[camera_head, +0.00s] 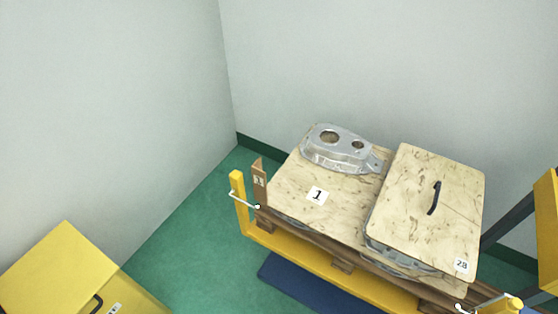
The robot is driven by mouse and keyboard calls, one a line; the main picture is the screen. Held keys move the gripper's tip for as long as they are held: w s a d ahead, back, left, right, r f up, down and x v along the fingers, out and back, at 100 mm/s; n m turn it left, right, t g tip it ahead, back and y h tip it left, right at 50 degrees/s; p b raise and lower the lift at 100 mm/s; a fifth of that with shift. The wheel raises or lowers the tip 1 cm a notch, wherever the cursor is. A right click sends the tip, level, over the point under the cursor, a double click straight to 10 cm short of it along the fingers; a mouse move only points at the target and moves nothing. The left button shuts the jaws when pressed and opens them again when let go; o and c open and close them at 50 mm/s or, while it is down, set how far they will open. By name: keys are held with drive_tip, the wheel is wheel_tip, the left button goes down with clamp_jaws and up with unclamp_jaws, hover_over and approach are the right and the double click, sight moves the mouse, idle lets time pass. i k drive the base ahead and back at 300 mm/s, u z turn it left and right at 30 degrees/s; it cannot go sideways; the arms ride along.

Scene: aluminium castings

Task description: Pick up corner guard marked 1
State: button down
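A brown corner guard (260,184) stands upright at the near left corner of a wooden board (340,215). It carries a small pale label whose mark is too small to read for certain. It is beside a yellow post with a white metal rod running to its foot. The board bears a white label marked 1 (317,195). My gripper is not in view.
A silver casting (338,148) lies on the board's back. A second board (428,205) marked 28 or 2B, with a black handle, covers castings at right. A yellow frame (300,259) carries the load. A yellow box (62,272) stands lower left. Walls close the back and left.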

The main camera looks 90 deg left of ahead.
sight(259, 178)
drive_tip(key=u, duration=3.65)
drive_tip(key=k, duration=0.45)
drive_tip(key=u, duration=0.75)
drive_tip(key=i, duration=1.3)
drive_tip(key=z, duration=1.3)
drive_tip(key=i, duration=0.55)
drive_tip(key=z, duration=0.6)
